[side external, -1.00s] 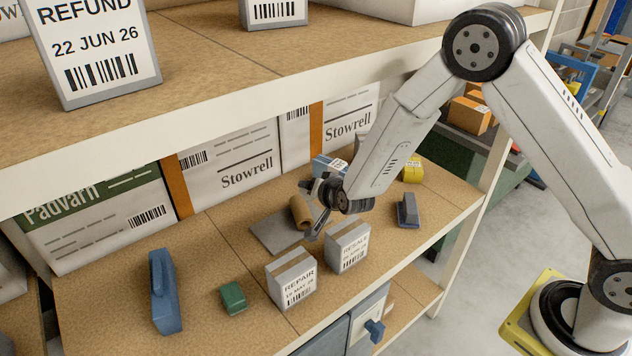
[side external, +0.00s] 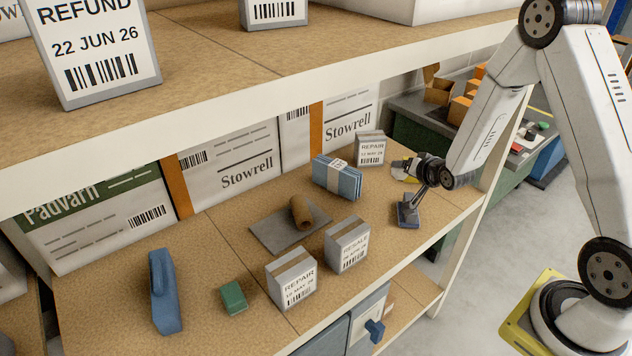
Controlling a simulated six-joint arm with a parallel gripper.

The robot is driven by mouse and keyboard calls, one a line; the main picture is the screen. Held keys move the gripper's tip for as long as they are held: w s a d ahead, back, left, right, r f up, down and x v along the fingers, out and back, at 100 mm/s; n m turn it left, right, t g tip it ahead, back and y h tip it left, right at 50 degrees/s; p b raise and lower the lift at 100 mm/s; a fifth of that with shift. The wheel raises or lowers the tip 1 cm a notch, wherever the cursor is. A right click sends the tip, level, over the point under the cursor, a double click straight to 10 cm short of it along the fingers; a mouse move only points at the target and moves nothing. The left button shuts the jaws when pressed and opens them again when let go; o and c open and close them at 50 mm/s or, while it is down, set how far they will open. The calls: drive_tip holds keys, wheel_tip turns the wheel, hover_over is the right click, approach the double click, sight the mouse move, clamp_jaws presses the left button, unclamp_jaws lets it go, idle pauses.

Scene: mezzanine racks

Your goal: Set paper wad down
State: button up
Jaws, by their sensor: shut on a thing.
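The paper wad appears to be the brown rolled piece (side external: 302,213). It lies on the flat grey mat (side external: 276,237) on the lower shelf, with nothing gripping it. My gripper (side external: 411,197) is well to its right, near the shelf's right end.
Two grey boxes (side external: 292,279) (side external: 347,246) stand before the mat. A green block (side external: 233,297) and blue tool (side external: 164,292) lie left. The upper shelf (side external: 300,110) overhangs.

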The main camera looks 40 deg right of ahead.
drive_tip(key=s+d, duration=0.5)
drive_tip(key=s, duration=0.3)
drive_tip(key=s+d+h, duration=0.1)
drive_tip(key=s+d, duration=0.3)
drive_tip(key=s, duration=0.4)
drive_tip(key=shift+d+m, duration=0.35)
drive_tip(key=shift+m, duration=0.05)
drive_tip(key=shift+w+f, duration=0.1)
drive_tip(key=shift+f, duration=0.05)
drive_tip(key=d+x, duration=0.2)
drive_tip(key=x, duration=0.7)
drive_tip(key=shift+w+d, duration=0.15)
drive_tip(key=shift+d, duration=0.05)
drive_tip(key=shift+w+d+f, duration=0.4)
drive_tip(key=shift+w+f, duration=0.2)
drive_tip(key=shift+f, duration=0.2)
drive_tip(key=shift+w+d+f, duration=0.35)
drive_tip(key=shift+w+f, duration=0.2)
drive_tip(key=shift+f, duration=0.25)
drive_tip(key=shift+w+d+f, duration=0.4)
drive_tip(key=shift+w+f, duration=0.2)
drive_tip(key=shift+f, duration=0.2)
drive_tip(key=shift+f, duration=0.1)
drive_tip(key=shift+w+d+f, duration=0.1)
drive_tip(key=shift+w+f, duration=0.05)
drive_tip(key=shift+f, duration=1.6)
